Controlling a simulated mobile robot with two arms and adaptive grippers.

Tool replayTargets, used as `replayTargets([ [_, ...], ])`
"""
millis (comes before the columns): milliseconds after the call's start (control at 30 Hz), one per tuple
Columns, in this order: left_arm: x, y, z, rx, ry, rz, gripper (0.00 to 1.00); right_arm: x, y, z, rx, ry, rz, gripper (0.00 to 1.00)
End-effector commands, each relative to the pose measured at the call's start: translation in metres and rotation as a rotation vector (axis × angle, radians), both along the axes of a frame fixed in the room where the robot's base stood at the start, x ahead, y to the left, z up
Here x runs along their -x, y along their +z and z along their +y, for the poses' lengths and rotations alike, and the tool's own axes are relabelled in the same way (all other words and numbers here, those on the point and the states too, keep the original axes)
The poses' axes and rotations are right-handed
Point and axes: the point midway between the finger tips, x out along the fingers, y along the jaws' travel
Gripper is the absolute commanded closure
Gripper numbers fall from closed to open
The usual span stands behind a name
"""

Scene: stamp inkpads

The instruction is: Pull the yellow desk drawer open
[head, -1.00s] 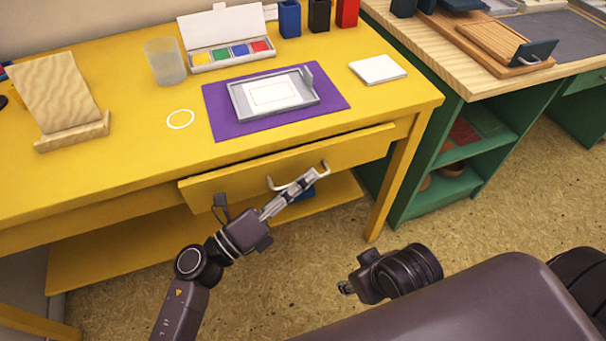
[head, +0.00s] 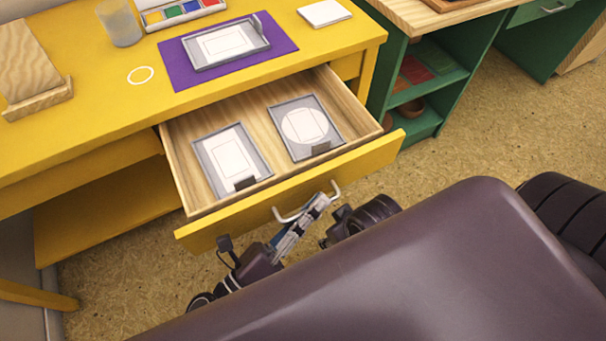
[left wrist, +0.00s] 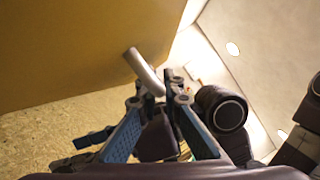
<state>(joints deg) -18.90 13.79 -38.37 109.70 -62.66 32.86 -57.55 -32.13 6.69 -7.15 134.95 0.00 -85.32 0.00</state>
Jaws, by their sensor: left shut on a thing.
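The yellow desk drawer (head: 370,163) is pulled well out from under the yellow desk (head: 100,95) in the head view. Its pale wooden inside shows. My left gripper (head: 318,207) is shut on the drawer's light metal handle (head: 284,219). In the left wrist view, the fingertips (left wrist: 160,88) close on the handle bar (left wrist: 145,72) beside the yellow drawer front (left wrist: 70,45). My right gripper (head: 338,222) is partly seen just right of the left one, and its fingers are too hidden to read.
Two grey trays (head: 211,155) (head: 285,115) with white cards lie inside the drawer. A purple mat (head: 285,48) with another tray lies on the desktop near a frosted cup (head: 120,25). A green shelf unit (head: 424,124) stands right of the desk. Open floor (head: 500,125) lies farther right.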

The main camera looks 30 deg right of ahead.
Motion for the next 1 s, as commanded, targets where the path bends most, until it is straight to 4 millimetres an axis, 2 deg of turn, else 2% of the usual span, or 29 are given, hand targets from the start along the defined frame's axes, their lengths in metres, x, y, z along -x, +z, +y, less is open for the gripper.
replayTargets([
  [200,0.015,-0.001,0.000,-0.002,0.002,0.001,1.00,0.000,-0.001,0.000,0.000,0.000,0.000,0.60],
  [600,0.017,-0.001,0.000,-0.002,0.003,0.000,1.00,-0.001,-0.001,0.000,0.000,0.000,0.000,0.60],
  [633,0.017,-0.001,0.000,-0.002,0.003,0.000,0.92,-0.001,-0.001,0.000,0.000,0.000,0.000,0.60],
  [700,0.017,-0.001,0.000,-0.002,0.003,0.000,0.86,-0.001,-0.001,0.000,0.000,0.000,0.000,0.60],
  [1000,0.017,-0.001,0.001,-0.001,0.001,0.000,0.86,0.001,-0.002,0.000,0.000,0.002,0.002,0.60],
])
